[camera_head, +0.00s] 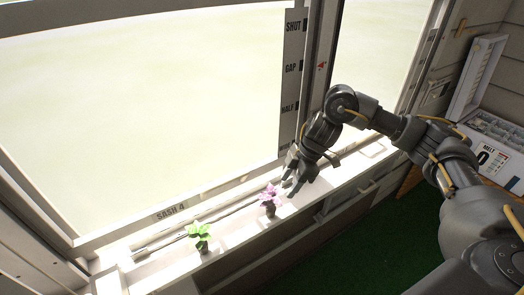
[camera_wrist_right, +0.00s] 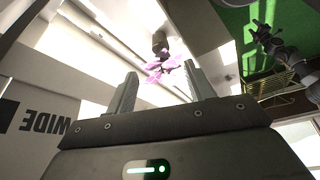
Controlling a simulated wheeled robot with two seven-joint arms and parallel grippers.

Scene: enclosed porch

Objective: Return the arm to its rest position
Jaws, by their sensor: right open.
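My right arm comes in from the right in the head view and reaches over the window sill. My right gripper (camera_head: 289,184) points down above the sill, close to a potted plant with pink leaves (camera_head: 269,194). In the right wrist view the two fingers of the right gripper (camera_wrist_right: 157,92) stand apart, with nothing held between them. The pink plant (camera_wrist_right: 165,66) shows beyond the fingertips there; contact is not visible.
A potted green plant (camera_head: 200,233) stands on the sill (camera_head: 166,272) to the left. A window frame marked SHUT, GAP and HALF (camera_head: 291,70) rises behind the gripper. An open white case (camera_head: 497,130) lies at right. Green floor (camera_head: 365,235) is clear below.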

